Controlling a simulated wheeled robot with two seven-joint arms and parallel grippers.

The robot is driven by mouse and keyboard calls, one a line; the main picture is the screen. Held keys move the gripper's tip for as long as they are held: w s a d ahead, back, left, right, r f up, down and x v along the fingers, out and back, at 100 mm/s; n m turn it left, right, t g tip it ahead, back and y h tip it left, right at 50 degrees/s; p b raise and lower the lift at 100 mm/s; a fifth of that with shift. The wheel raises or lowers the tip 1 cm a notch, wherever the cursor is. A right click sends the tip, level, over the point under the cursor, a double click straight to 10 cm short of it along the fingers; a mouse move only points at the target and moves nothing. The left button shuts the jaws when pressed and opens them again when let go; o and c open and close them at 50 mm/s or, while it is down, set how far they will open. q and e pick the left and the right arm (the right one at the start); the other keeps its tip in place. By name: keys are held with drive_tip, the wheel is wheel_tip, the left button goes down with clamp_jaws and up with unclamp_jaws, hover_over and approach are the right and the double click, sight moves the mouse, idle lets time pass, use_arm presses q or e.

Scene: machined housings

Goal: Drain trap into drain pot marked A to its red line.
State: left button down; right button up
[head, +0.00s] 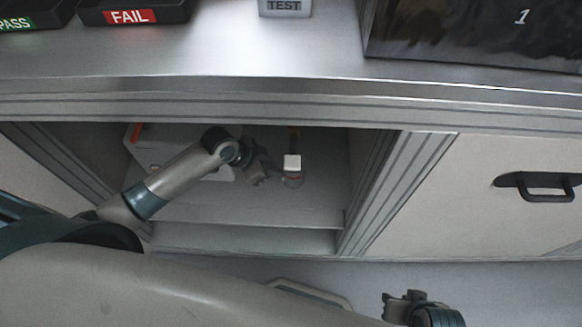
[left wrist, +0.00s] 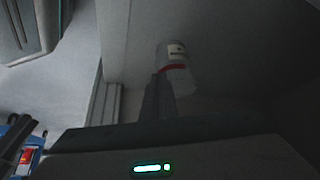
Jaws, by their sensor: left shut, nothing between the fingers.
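My left gripper (head: 258,172) is inside the open cabinet below the bench, shut and empty. Just right of it in the head view is a small fitting with a bright white square top (head: 292,161); I cannot tell if this is the trap. Directly below the white top is a small pale cylinder (head: 293,181). The left wrist view shows a pale cylinder (left wrist: 175,52) with a dark mark and a red band, beyond my finger (left wrist: 158,100). No letter A is legible, and any liquid level is unclear. My right gripper (head: 405,300) is low outside the cabinet, its jaws unclear.
A white box (head: 160,150) with an orange-red part stands at the cabinet's left. The cabinet has side posts (head: 385,190) and a front sill (head: 245,238). On the bench are a FAIL tray (head: 130,14), a TEST block (head: 285,7) and a dark box marked 1 (head: 480,35).

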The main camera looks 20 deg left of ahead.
use_arm(q)
drive_tip(key=s+d+f+n+y, duration=0.1)
drive_tip(key=s+d+n, duration=0.1)
drive_tip(key=s, duration=0.4)
drive_tip(key=s+d+f+n, duration=0.1)
drive_tip(key=s+d, duration=0.1)
drive_tip(key=s, duration=0.5)
drive_tip(key=s+a+n+y, duration=0.3)
drive_tip(key=s+a+n, duration=0.1)
drive_tip(key=s, duration=0.7)
drive_tip(key=shift+s+a+r+n, duration=0.15)
drive_tip(key=shift+a+r+n, duration=0.15)
drive_tip(key=shift+n, duration=0.2)
drive_tip(key=shift+a, duration=0.15)
